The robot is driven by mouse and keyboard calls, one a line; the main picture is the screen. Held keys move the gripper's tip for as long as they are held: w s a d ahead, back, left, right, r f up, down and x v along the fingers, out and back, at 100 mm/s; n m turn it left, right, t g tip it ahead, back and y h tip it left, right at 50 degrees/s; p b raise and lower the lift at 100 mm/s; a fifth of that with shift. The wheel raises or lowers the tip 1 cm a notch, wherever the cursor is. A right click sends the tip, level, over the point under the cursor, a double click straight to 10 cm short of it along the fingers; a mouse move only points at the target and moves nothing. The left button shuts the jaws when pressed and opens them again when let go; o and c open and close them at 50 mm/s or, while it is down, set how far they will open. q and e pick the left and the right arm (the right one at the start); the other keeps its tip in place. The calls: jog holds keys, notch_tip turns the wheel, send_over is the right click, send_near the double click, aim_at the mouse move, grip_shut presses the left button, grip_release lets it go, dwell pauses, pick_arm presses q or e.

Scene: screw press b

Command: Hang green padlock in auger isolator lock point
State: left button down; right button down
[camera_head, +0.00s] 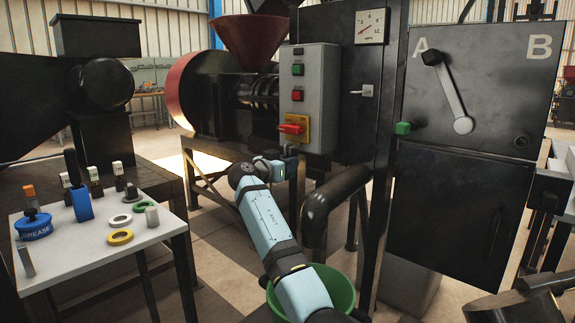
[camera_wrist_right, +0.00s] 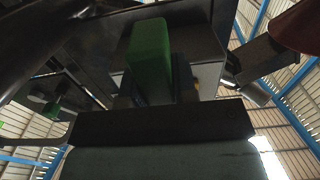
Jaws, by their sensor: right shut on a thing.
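The auger isolator is a red rotary handle on a yellow plate (camera_head: 294,129), low on the front of the grey control box (camera_head: 317,95). The handle lies about level. My right gripper (camera_head: 288,153) is just below the isolator, close under the box's lower edge. In the right wrist view it is shut on the green padlock (camera_wrist_right: 149,55), whose green body stands up between the fingers. The padlock's shackle and the lock point cannot be made out, and I cannot tell whether they touch. My left gripper is not in view.
A white side table (camera_head: 70,254) at left holds a blue grease tin (camera_head: 34,227), a blue holder, rings and bottles. A green bucket (camera_head: 341,287) is below.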

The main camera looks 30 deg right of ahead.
jog(key=c, duration=0.8)
grip_release()
jog(key=p+v, duration=0.3)
jog(key=v, duration=1.1)
jog(key=shift+d, duration=0.1)
